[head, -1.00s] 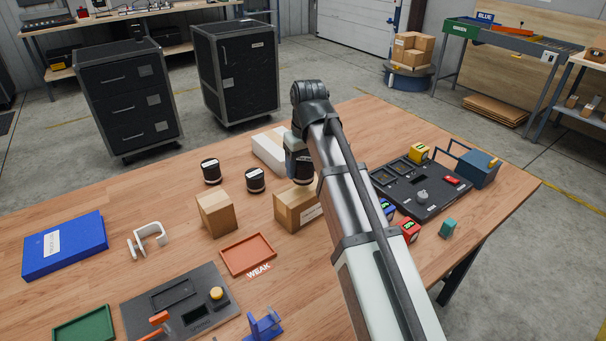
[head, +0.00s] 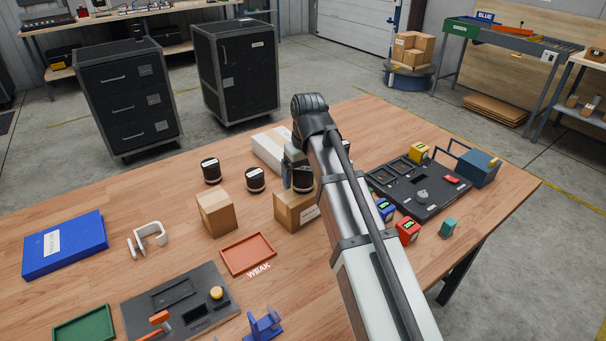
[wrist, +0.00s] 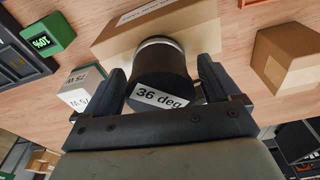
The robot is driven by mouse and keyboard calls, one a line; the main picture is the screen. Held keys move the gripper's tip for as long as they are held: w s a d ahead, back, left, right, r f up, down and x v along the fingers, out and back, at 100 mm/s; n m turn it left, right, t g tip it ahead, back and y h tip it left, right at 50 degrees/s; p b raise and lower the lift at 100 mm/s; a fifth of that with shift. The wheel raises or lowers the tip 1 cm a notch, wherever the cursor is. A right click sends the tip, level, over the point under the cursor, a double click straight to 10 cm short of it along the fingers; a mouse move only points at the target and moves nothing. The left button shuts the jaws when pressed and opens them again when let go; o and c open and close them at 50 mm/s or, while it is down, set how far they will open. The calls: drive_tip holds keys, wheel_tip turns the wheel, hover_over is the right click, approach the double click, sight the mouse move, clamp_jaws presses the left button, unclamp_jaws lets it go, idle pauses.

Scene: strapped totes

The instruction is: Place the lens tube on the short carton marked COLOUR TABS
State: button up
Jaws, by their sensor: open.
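A black lens tube labelled "36 deg" (wrist: 163,90) sits between the two open fingers of my gripper (wrist: 162,70) in the wrist view. The tube also shows in the head view (head: 303,184), partly hidden by my gripper (head: 297,172). It looks upright on top of a short brown carton (head: 290,212), though the contact is not clear. Two similar black tubes, one at the left (head: 211,171) and one nearer (head: 255,180), stand on the table.
A taller brown carton (head: 216,213) stands left of the short one. A white box (head: 268,148) lies behind. An orange tray (head: 248,254) marked WEAK is in front. A dark panel (head: 400,190) and small coloured blocks lie to the right.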

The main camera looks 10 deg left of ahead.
sight(306, 171)
wheel_tip(306, 171, up, 12)
drive_tip(key=s, duration=0.1)
drive_tip(key=shift+d+r, duration=0.15)
drive_tip(key=shift+d, duration=0.3)
idle(0.4)
